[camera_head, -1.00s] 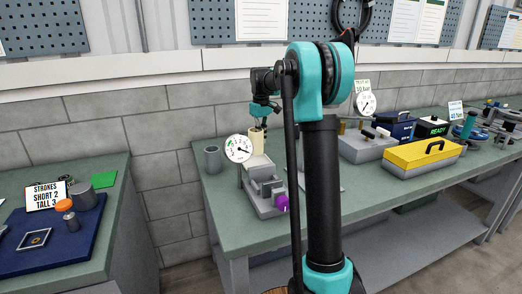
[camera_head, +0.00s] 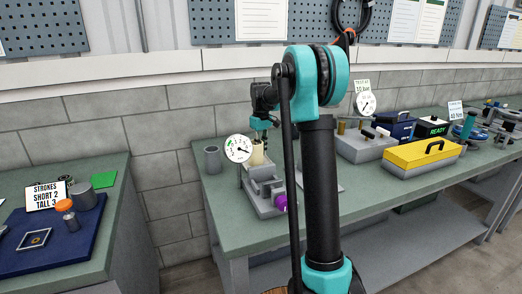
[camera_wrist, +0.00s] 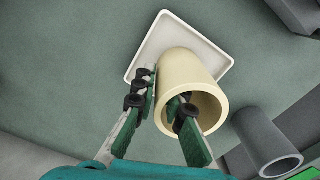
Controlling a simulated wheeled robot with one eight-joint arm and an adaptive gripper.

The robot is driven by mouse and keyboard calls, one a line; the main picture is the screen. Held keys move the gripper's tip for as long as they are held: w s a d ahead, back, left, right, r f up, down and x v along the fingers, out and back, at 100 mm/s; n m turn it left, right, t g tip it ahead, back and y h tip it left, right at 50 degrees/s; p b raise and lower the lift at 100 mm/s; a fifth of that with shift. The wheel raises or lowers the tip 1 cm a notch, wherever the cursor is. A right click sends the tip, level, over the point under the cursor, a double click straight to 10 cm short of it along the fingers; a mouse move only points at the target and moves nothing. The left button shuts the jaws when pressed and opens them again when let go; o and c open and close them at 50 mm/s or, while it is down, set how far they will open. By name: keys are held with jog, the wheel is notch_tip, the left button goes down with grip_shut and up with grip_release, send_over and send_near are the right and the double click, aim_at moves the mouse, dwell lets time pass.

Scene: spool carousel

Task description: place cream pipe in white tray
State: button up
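The cream pipe (camera_wrist: 192,68) is a short, thick-walled tube, and its open end faces the wrist camera. My gripper (camera_wrist: 163,90) straddles its wall, one finger outside and the other inside the bore, shut on the wall. The white tray (camera_wrist: 180,25) is a shallow square directly beyond the pipe's far end. I cannot tell whether the pipe touches its floor. The tray is not clearly visible there.
A grey pipe (camera_wrist: 266,140) stands right of the cream pipe; it also shows at the bench's left end (camera_head: 212,160). The dial gauge (camera_head: 238,148) and a grey vise-like fixture with a purple knob (camera_head: 281,203) stand in front.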

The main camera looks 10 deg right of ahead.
jog(key=shift+o, duration=1)
jog(key=shift+r, duration=0.1)
notch_tip(320, 180, up, 12)
jog(key=shift+r, duration=0.1)
jog(key=shift+s, duration=0.1)
